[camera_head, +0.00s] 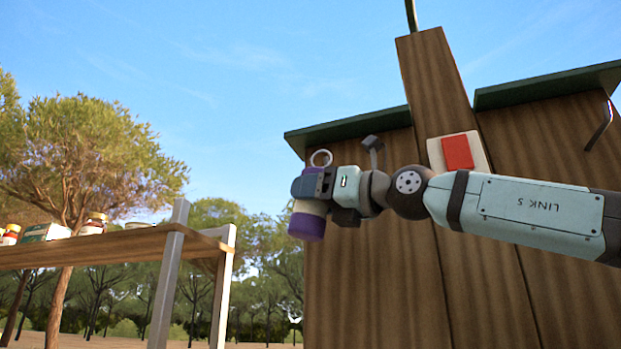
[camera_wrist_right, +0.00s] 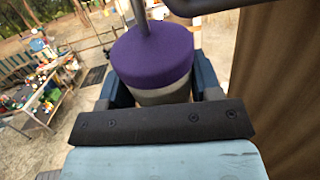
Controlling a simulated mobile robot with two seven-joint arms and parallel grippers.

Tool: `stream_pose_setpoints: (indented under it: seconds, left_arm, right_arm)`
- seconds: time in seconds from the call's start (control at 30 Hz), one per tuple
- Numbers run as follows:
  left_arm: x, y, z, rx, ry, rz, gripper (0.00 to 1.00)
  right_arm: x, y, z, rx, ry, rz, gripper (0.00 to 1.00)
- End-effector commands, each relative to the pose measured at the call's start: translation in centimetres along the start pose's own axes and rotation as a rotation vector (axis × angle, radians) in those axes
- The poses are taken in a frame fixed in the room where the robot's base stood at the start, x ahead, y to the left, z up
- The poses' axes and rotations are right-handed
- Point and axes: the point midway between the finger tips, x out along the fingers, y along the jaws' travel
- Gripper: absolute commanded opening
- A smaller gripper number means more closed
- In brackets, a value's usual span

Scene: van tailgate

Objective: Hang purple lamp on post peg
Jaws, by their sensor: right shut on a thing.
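The purple lamp (camera_head: 307,226) is upright in my right gripper (camera_head: 312,184), with its pale ring above the jaws. In the wrist view the lamp's purple cap (camera_wrist_right: 152,55) and pale body lie between the blue fingers of the right gripper (camera_wrist_right: 160,90), which is shut on it. The wooden post (camera_head: 433,75) rises behind my right arm, to the right of the lamp. A thin dark green peg or rod (camera_head: 411,15) shows at the post's top, cut by the picture edge. The lamp is lower and left of it, apart from it. My left gripper is out of view.
A wooden wall (camera_head: 370,285) with green roof edges (camera_head: 350,132) stands behind my arm. A red and white plate (camera_head: 457,152) is on the post. A dark hook (camera_head: 600,127) shows far right. A wooden shelf (camera_head: 90,250) with jars stands left; open air lies between.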

Motion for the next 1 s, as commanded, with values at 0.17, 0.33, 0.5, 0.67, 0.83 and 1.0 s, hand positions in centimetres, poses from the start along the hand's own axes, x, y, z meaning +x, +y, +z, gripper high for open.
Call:
stream_pose_setpoints:
  seconds: [0.17, 0.33, 0.5, 0.67, 0.83, 1.0]
  left_arm:
    - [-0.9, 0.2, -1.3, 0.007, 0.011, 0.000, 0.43]
    - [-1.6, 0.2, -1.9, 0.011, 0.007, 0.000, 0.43]
    - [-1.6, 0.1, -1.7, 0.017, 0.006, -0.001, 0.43]
    - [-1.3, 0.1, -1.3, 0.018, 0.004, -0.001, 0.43]
    - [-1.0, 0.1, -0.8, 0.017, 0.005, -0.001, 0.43]
    - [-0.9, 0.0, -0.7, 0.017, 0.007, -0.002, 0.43]
  right_arm:
    - [0.2, -1.1, 0.3, 0.001, -0.002, 0.000, 0.28]
    - [0.3, -1.9, 0.2, 0.002, 0.000, 0.000, 0.28]
    - [0.3, -2.7, -0.6, 0.002, -0.001, 0.001, 0.28]
    - [0.3, -3.4, -1.2, 0.000, -0.002, -0.001, 0.28]
    - [0.2, -3.6, -1.6, -0.001, -0.002, 0.000, 0.28]
    - [0.2, -3.7, -1.7, -0.001, -0.002, 0.000, 0.28]
